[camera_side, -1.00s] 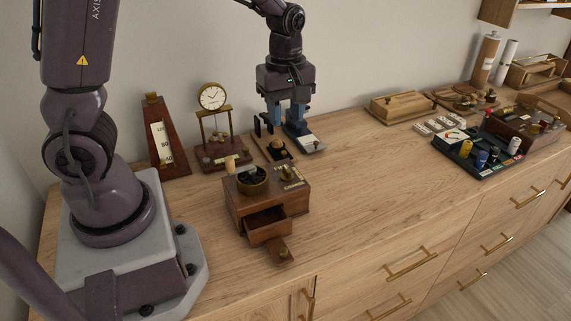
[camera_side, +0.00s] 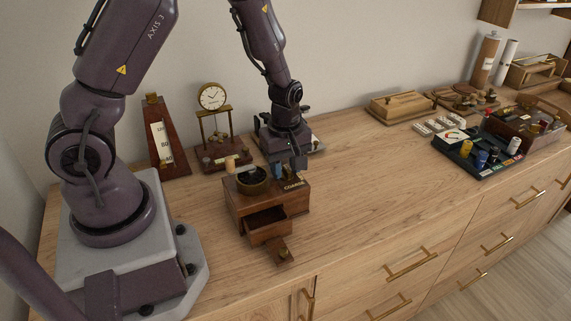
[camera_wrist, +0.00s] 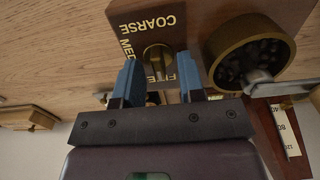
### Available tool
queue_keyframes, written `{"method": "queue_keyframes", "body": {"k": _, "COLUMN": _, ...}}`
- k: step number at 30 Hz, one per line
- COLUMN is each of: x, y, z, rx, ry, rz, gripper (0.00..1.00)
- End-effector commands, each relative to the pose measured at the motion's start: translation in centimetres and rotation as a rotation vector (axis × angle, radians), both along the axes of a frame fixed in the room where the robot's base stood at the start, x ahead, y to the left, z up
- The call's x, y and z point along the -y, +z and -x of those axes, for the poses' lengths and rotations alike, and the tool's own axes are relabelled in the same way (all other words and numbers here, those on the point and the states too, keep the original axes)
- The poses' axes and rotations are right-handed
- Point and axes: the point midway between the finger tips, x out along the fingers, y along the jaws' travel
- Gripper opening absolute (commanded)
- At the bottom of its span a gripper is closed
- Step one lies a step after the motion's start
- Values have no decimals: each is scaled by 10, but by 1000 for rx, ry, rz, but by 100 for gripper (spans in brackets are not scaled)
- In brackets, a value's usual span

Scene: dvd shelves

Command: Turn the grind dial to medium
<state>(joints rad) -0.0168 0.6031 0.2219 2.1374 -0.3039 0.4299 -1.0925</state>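The wooden grinder (camera_side: 236,200) stands on the counter with its small front drawer (camera_side: 265,225) pulled out. In the wrist view, its top shows the labels COARSE (camera_wrist: 147,22), MED (camera_wrist: 127,48) and FINE, the last partly hidden. The brass grind dial (camera_wrist: 157,54) sits beside these labels. I cannot tell for sure which label it points to. My gripper (camera_wrist: 158,66) is open, its two blue fingers on either side of the dial in the picture. I see no clear contact. In the side view, my gripper (camera_side: 288,170) points down over the grinder's back right and hides the dial.
The grinder's round brass hopper (camera_wrist: 248,50) with its crank is close beside the dial. A clock (camera_side: 212,97) and a metronome (camera_side: 163,140) stand behind to the left. A tray of spools (camera_side: 475,155) lies far right. The counter's middle is clear.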

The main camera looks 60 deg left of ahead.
Motion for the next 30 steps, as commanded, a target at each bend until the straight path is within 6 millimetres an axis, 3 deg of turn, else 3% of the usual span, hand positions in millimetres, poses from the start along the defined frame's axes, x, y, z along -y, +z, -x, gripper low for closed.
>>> {"method": "queue_keyframes", "body": {"k": 5, "x": 0, "y": 0, "z": 0, "rx": 0, "ry": 0, "rz": 0, "gripper": 36}}
{"method": "queue_keyframes", "body": {"k": 9, "x": 0, "y": 0, "z": 0, "rx": 0, "ry": 0, "rz": 0, "gripper": 4}}
{"method": "queue_keyframes", "body": {"k": 10, "x": 0, "y": 0, "z": 0, "rx": 0, "ry": 0, "rz": 0, "gripper": 0}}
{"method": "queue_keyframes", "body": {"k": 20, "x": 0, "y": 1, "z": 0, "rx": 0, "ry": -21, "rz": 0, "gripper": 0}}
{"method": "queue_keyframes", "body": {"k": 30, "x": 0, "y": 1, "z": -1, "rx": 0, "ry": -210, "rz": 1, "gripper": 0}}
